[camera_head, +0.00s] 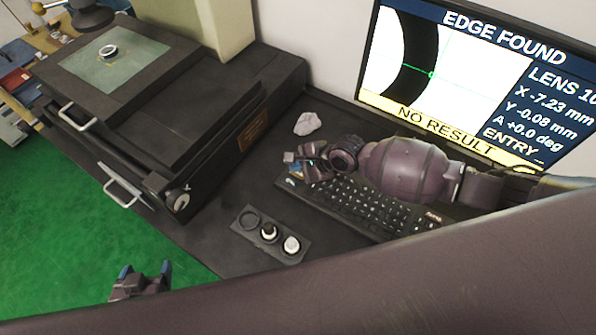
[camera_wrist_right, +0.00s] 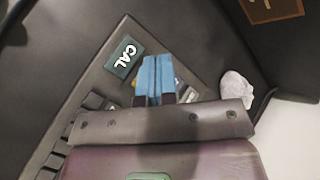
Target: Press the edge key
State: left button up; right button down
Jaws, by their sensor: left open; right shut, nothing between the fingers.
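A black keyboard (camera_head: 345,200) lies on the dark bench below the screen. My right gripper (camera_head: 296,168) is shut and empty over its left end. In the right wrist view its blue fingertips (camera_wrist_right: 155,78) point at the key panel, beside a dark green key marked CAL (camera_wrist_right: 124,56). Other coloured keys show partly behind the fingers; their labels are hidden, so I cannot tell which is the edge key or whether the tips touch one. The screen (camera_head: 450,70) reads EDGE FOUND, NO RESULT and an ENTRY line. My left gripper (camera_head: 146,272) is open and empty, low over the green floor.
A measuring stage (camera_head: 130,75) with a small ring (camera_head: 108,51) stands at the left. A dark tray (camera_head: 262,255) with round parts lies in front of the keyboard. A crumpled pale cloth (camera_head: 307,123) lies behind my right gripper. The bench between stage and tray is clear.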

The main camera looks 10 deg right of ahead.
jog(key=shift+f, duration=0.1)
dwell(0.7)
jog(key=shift+f, duration=0.25)
jog(key=shift+f, duration=0.25)
dwell(0.5)
jog(key=shift+f, duration=0.15)
dwell(0.5)
jog(key=shift+r, duration=0.2)
jog(key=shift+r+p, duration=0.5)
jog(key=shift+p, duration=0.05)
jog(key=shift+r, duration=0.1)
